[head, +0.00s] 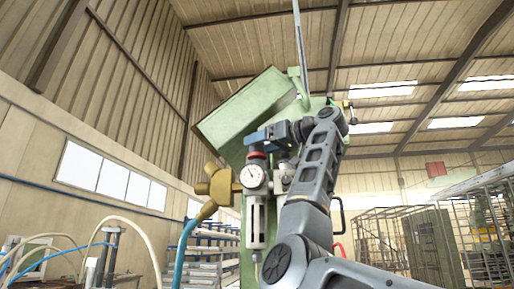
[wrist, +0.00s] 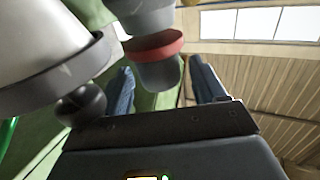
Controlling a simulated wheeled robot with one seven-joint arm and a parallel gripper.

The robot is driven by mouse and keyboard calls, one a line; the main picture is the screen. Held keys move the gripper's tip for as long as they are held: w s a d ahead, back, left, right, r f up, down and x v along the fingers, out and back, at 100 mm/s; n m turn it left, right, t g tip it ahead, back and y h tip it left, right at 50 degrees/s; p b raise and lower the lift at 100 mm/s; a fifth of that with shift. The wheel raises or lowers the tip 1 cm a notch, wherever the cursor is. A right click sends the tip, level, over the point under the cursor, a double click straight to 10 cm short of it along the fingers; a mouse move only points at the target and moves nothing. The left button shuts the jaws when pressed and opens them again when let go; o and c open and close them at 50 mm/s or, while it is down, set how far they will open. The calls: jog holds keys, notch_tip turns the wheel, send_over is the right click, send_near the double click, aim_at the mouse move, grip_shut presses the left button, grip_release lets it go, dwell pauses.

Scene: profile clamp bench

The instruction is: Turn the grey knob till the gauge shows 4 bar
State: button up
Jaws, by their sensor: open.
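The round white gauge (head: 253,175) faces me on the front of the regulator, its needle too small to read. The regulator's clear-looking bowl (head: 257,222) hangs below it. The grey knob (wrist: 160,74) with a red ring (wrist: 153,46) shows in the wrist view; in the head view my gripper mostly hides it and the red ring shows just above the gauge.
A brass fitting (head: 221,187) with a blue hose (head: 183,250) sticks out left of the gauge. A green machine body (head: 245,108) stands behind.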

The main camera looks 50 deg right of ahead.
aim_at(263, 144)
jog(key=s, duration=0.2)
jog(key=s+b, duration=0.1)
jog(key=s, duration=0.3)
jog(key=shift+s+d+b, duration=0.15)
jog(key=shift+d+b, duration=0.2)
jog(key=shift+d, duration=0.05)
